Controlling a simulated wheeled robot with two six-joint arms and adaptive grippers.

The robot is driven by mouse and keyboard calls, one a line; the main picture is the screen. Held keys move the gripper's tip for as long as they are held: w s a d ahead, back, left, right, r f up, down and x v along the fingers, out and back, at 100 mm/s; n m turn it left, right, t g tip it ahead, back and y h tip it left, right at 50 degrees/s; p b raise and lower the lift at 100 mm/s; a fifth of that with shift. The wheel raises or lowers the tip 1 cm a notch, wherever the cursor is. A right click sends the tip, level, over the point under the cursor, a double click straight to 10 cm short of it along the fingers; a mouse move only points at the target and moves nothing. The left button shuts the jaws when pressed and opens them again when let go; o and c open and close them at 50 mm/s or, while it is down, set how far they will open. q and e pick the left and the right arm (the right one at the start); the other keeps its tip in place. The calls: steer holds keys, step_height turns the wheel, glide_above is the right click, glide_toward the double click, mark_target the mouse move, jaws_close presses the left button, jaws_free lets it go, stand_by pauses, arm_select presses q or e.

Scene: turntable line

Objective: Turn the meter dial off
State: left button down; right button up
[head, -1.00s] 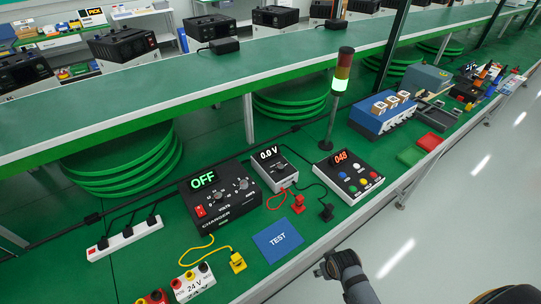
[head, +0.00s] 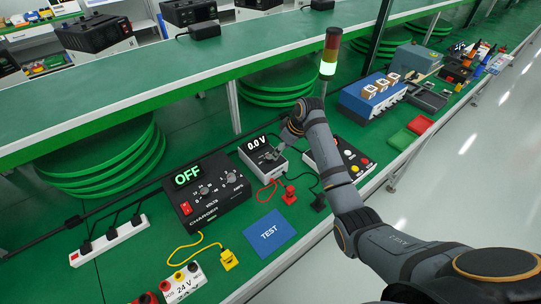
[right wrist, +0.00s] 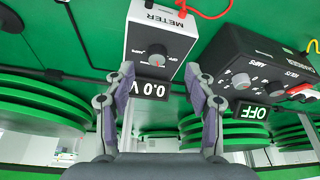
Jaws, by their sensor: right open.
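The meter (head: 252,160) is a small white box with a dark face, reading 0.0 V in the head view. It also shows upside down in the right wrist view (right wrist: 146,36). Its round grey dial (right wrist: 158,56) has a pale pointer mark whose exact setting I cannot read. My right gripper (right wrist: 160,76) is open and empty, its fingers spread on either side of the meter's display end, close to the dial. In the head view my right gripper (head: 273,152) is over the meter and hides part of its face. My left gripper is not in view.
The black charger (head: 208,193), showing OFF, stands left of the meter. A button box (head: 338,165) stands to the right, partly behind my arm. A signal tower (head: 330,55) rises behind. Red and black plugs and a blue TEST card (head: 270,233) lie in front.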

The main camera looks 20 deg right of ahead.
mark_target(269, 157)
steer(key=shift+n, duration=0.3)
steer(key=w+a+f, duration=0.1)
steer(key=f, duration=0.1)
steer(key=w+f, duration=0.2)
steer(key=f, duration=0.1)
steer(key=w+a+f, duration=0.1)
steer(key=f, duration=0.1)
steer(key=shift+w+a+f, duration=0.2)
steer(key=shift+w+a, duration=0.15)
steer(key=shift+w, duration=0.05)
steer(key=shift+c, duration=0.4)
steer(key=c, duration=1.1)
steer(key=shift+o, duration=0.2)
